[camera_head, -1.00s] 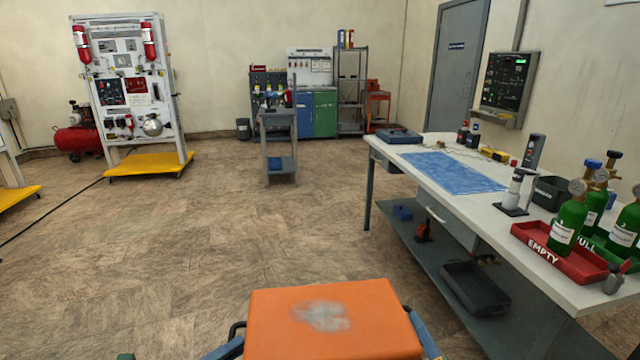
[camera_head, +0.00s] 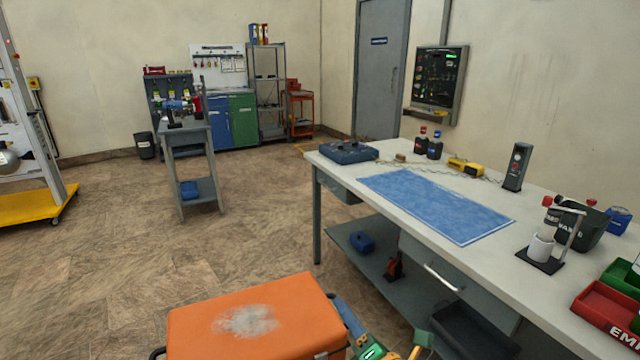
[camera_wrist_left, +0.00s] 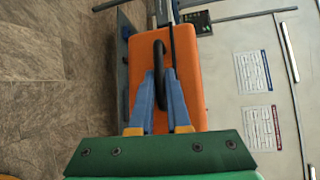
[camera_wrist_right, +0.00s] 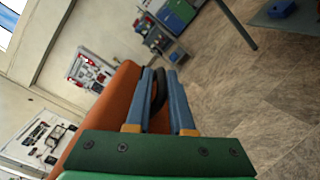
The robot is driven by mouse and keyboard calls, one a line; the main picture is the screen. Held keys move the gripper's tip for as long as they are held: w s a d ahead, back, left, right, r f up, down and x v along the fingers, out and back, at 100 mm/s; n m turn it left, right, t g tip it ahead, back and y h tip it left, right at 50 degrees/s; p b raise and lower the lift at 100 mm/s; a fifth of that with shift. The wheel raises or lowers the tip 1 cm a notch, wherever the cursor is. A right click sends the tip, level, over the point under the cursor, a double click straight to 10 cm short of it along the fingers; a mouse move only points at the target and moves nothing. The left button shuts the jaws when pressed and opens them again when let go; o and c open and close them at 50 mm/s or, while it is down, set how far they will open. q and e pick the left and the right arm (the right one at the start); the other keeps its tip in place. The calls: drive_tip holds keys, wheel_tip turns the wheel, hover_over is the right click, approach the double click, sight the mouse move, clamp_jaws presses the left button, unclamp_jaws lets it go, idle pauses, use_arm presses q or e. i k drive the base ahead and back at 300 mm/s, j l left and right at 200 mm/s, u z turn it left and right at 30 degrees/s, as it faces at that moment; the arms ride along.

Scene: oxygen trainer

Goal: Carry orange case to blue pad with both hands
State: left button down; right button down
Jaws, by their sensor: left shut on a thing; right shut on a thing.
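The orange case (camera_head: 252,322) has a grey worn patch on its top and is held in front of me, low in the head view, off the near left end of the workbench. My left gripper (camera_wrist_left: 160,88) is shut on the case's black handle (camera_wrist_left: 160,62) at one end. My right gripper (camera_wrist_right: 160,85) is shut on the handle (camera_wrist_right: 158,90) at the other end; its blue fingers also show beside the case in the head view (camera_head: 345,318). My left gripper is hidden in the head view. The blue pad (camera_head: 438,205) lies flat and bare on the workbench.
The white workbench (camera_head: 540,262) stands to the right. A blue-grey box (camera_head: 348,151), yellow meter (camera_head: 465,166), dark speaker-like device (camera_head: 517,167) and stand (camera_head: 545,245) surround the pad. A red tray (camera_head: 608,308) is at the near right. A grey cart (camera_head: 185,150) stands left; floor between is clear.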

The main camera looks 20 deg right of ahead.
sight(427, 197)
drive_tip(key=i+z, duration=0.1)
drive_tip(key=i, duration=0.45)
drive_tip(key=i+j+z, duration=0.1)
drive_tip(key=i, duration=0.4)
drive_tip(key=i+j+z, duration=0.1)
drive_tip(key=i, duration=0.45)
drive_tip(key=l+z, duration=0.15)
drive_tip(key=z, duration=0.2)
drive_tip(key=i+l+z, duration=0.1)
drive_tip(key=z, duration=0.3)
drive_tip(key=i+l+z, duration=0.1)
drive_tip(key=z, duration=0.25)
drive_tip(key=i+l, duration=0.25)
drive_tip(key=l, duration=0.2)
drive_tip(key=i+l, duration=0.55)
drive_tip(key=l, duration=0.3)
